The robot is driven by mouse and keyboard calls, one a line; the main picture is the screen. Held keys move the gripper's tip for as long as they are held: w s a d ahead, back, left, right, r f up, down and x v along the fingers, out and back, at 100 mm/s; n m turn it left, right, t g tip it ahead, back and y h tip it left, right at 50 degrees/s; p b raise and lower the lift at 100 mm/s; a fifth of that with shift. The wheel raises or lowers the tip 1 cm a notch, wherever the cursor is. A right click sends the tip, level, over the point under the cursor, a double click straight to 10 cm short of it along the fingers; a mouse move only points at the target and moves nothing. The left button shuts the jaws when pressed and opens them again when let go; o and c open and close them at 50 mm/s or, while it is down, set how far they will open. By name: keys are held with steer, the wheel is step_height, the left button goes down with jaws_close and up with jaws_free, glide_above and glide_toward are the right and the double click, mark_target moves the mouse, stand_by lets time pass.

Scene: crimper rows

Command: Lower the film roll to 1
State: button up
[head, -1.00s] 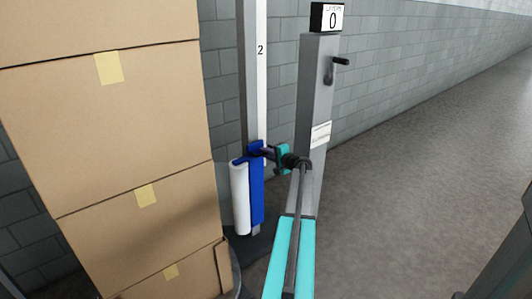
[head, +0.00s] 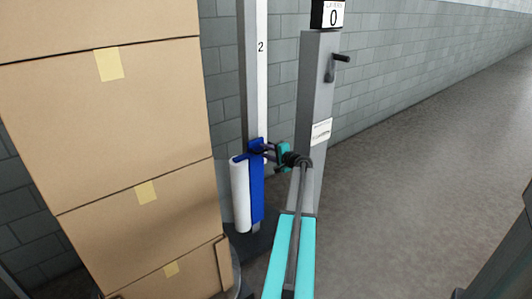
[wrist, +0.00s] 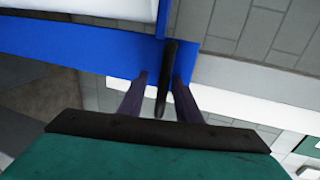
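The white film roll (head: 240,195) stands upright on a blue carriage (head: 257,190) on the mast (head: 250,80), low down and well below the printed 2. In the wrist view the blue carriage (wrist: 60,45) crosses the upper part, with the white roll (wrist: 80,8) at the top edge. A black handle (wrist: 167,80) sticks out from the carriage towards me. My gripper (head: 270,150) is at the carriage's upper part. In the wrist view its fingers (wrist: 160,80) are apart on either side of the handle, with a gap on the left; contact on the right is unclear.
Stacked cardboard boxes (head: 110,130) stand close on the left. A grey post (head: 312,90) with a crank (head: 341,62) and a display reading 0 (head: 333,15) stands right of the mast. A block wall is behind; the floor (head: 420,190) to the right is clear.

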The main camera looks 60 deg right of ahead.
steer(key=p+v, duration=0.1)
steer(key=v, duration=1.2)
steer(key=shift+s+a, duration=0.2)
steer(key=shift+s, duration=0.1)
